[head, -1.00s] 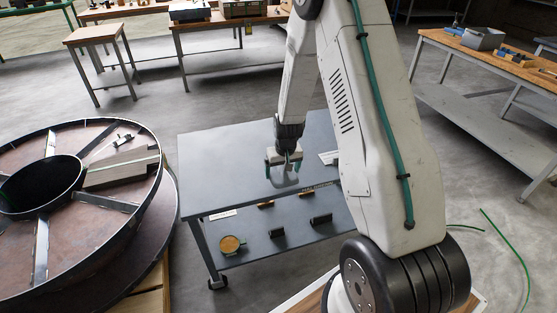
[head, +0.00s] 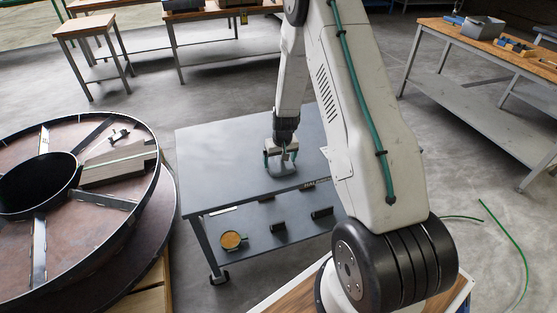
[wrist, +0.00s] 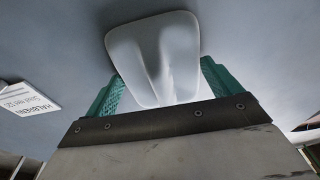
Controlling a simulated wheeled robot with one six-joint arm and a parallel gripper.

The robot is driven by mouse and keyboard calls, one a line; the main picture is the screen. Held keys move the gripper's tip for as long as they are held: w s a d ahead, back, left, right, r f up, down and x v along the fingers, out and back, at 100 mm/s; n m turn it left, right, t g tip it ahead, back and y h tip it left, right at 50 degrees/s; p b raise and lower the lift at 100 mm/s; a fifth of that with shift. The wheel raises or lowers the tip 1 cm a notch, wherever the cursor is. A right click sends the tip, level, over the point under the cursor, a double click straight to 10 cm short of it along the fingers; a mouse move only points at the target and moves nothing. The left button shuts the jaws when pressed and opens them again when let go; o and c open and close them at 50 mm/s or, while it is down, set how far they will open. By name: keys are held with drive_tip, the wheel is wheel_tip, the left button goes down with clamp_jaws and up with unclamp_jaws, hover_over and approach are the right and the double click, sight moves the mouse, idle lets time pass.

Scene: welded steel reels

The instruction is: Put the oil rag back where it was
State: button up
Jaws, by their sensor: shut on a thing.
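The oil rag (wrist: 153,58) is a pale grey, draped cloth between the green fingers of my gripper in the wrist view. In the head view my gripper (head: 281,151) is shut on the rag (head: 284,170) over the front right part of the grey cart's top (head: 225,155). The rag hangs at or just above this top; I cannot tell whether it touches. In the wrist view a white printed label (wrist: 28,97) lies on the grey surface left of the rag. The text on it is tilted and only partly readable.
The cart's lower shelf holds a round tin (head: 231,240) and dark blocks (head: 278,228). A large steel reel (head: 140,215) stands close on the left, with a wooden block (head: 118,168) on it. Workbenches stand behind and right. The cart top's left side is clear.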

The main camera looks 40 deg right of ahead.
drive_tip(key=shift+s+a+f, duration=0.1)
drive_tip(key=shift+f, duration=0.3)
drive_tip(key=o, duration=0.9)
drive_tip(key=shift+s, duration=0.1)
drive_tip(key=shift+c, duration=0.2)
